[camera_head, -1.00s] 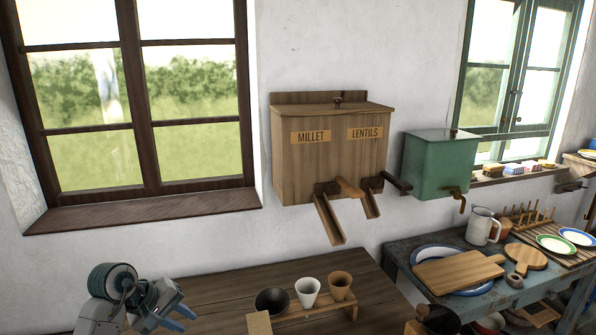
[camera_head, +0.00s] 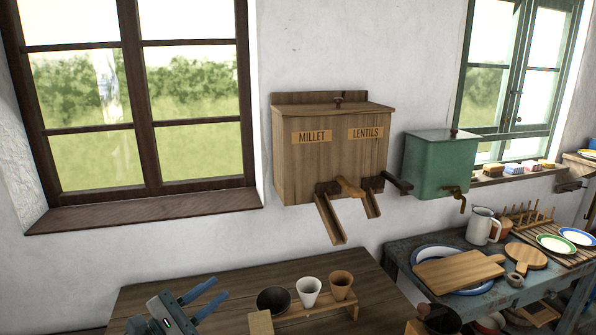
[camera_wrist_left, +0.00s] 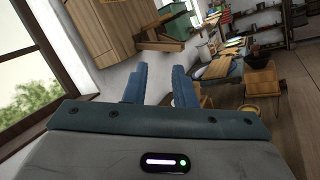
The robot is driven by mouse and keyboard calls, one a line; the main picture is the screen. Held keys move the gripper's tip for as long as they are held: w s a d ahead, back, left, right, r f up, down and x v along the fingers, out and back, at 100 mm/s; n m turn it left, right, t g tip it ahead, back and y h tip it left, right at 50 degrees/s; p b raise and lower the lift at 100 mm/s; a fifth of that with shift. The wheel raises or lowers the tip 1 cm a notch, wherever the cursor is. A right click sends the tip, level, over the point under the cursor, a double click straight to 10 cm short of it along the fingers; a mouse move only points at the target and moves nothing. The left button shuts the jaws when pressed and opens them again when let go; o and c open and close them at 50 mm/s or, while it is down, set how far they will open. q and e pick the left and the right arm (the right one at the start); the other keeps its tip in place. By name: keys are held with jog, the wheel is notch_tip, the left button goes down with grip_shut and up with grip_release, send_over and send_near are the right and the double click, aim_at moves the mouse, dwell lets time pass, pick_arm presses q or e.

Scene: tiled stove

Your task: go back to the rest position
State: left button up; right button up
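My left gripper (camera_head: 219,289) is low in the head view, over the left part of the brown wooden table. Its two blue fingers point up and to the right. In the left wrist view the fingers of my left gripper (camera_wrist_left: 160,68) stand apart with nothing between them, so it is open and empty. My right gripper is in neither view.
A wooden dispenser (camera_head: 290,165) marked MILLET and LENTILS hangs on the wall beside a green box (camera_head: 435,165). On the table (camera_head: 245,283) a wooden rack (camera_head: 318,312) holds cups, right of my gripper. A blue-grey table (camera_head: 400,262) with boards and plates stands right.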

pick_arm(q)
jog(key=s+a+n+t+y, duration=0.2)
jog(key=a+n+t+y, duration=0.35)
jog(key=n, duration=0.65)
jog(key=s+a+n+t+y, duration=0.2)
jog(key=a+n+t+y, duration=0.2)
jog(key=n+y, duration=0.55)
jog(key=s+a+f+n+g+y, duration=0.35)
jog(key=f+n, duration=0.25)
jog(key=n, duration=0.4)
jog(key=s+a+f+n+g+y, duration=0.35)
jog(key=f+n+g, duration=0.2)
jog(key=n, duration=0.45)
jog(key=s+d+f+n+g+h, duration=0.35)
jog(key=s+f+g, duration=0.25)
jog(key=s+f, duration=0.3)
jog(key=s+d+f+n+g+h, duration=0.3)
jog(key=s+f+n+g, duration=0.25)
jog(key=s, duration=0.55)
notch_tip(320, 180, down, 29)
jog(key=a, duration=0.3)
jog(key=s+a+f+g, duration=0.1)
jog(key=s+f+g, duration=0.1)
jog(key=s+f, duration=1.6)
notch_tip(320, 180, down, 3)
jog(key=shift+s+f, duration=0.1)
jog(key=shift+s, duration=0.2)
jog(key=shift+y, duration=0.25)
